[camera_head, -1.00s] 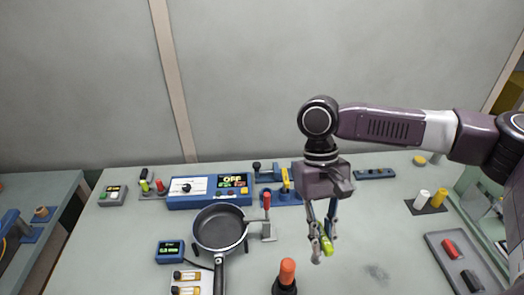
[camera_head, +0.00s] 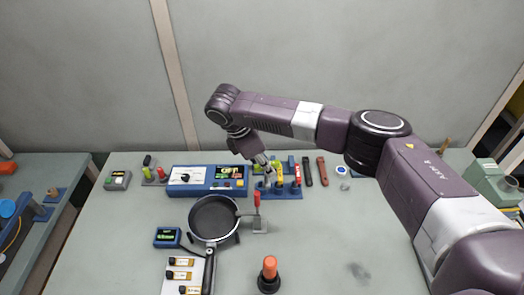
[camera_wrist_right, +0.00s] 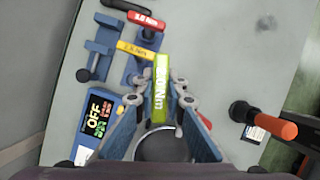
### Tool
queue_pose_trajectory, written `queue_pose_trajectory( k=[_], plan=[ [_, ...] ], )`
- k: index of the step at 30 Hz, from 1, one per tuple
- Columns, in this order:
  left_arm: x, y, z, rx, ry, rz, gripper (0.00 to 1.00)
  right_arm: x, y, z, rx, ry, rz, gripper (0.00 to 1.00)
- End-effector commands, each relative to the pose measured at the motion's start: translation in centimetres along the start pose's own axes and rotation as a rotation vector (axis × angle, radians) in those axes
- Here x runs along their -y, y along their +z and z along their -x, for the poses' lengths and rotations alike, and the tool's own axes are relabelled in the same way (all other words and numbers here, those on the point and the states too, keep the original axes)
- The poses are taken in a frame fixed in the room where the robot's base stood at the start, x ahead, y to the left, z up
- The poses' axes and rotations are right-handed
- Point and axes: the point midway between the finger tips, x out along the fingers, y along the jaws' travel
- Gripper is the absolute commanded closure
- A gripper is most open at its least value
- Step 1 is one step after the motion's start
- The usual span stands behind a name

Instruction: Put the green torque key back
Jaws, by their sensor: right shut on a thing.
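My right gripper (camera_head: 268,170) is over the back of the bench at the key rack, and it is shut on the green torque key (camera_wrist_right: 160,82). The key's pale label faces the wrist camera, between the fingertips (camera_wrist_right: 164,103). The blue rack (camera_head: 291,193) holds a yellow key (camera_wrist_right: 138,51) and a red key (camera_wrist_right: 141,19), both lying across its blue posts. The green key is beside the yellow key; I cannot tell whether it touches the rack. In the head view the gripper partly hides the rack's left part. My left gripper is not in view.
The blue control box (camera_head: 205,190) with an OFF display is left of the rack. A frying pan (camera_head: 213,217) and a red-handled clamp (camera_head: 257,203) stand in front. An orange-handled tool (camera_head: 269,270) is near the front. The bench right of the pan is mostly clear.

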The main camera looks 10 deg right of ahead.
Motion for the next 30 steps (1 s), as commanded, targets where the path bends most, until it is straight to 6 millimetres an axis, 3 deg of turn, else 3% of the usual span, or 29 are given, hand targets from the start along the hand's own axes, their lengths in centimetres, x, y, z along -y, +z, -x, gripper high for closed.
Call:
queue_pose_trajectory(
  k=[6,15,21,30],
  plan=[
    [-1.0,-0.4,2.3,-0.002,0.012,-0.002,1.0,-3.2,-0.2,-0.2,-0.005,0.146,0.348,1.0],
    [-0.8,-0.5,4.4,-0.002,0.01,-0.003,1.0,-6.0,-0.4,-1.5,-0.004,0.32,0.751,1.0],
    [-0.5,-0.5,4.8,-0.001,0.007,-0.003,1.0,-6.5,-0.5,-2.1,-0.002,0.375,0.879,1.0],
    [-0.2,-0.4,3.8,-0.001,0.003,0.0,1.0,-6.6,-0.9,-3.2,0.0,0.384,0.903,1.0]
  ],
)
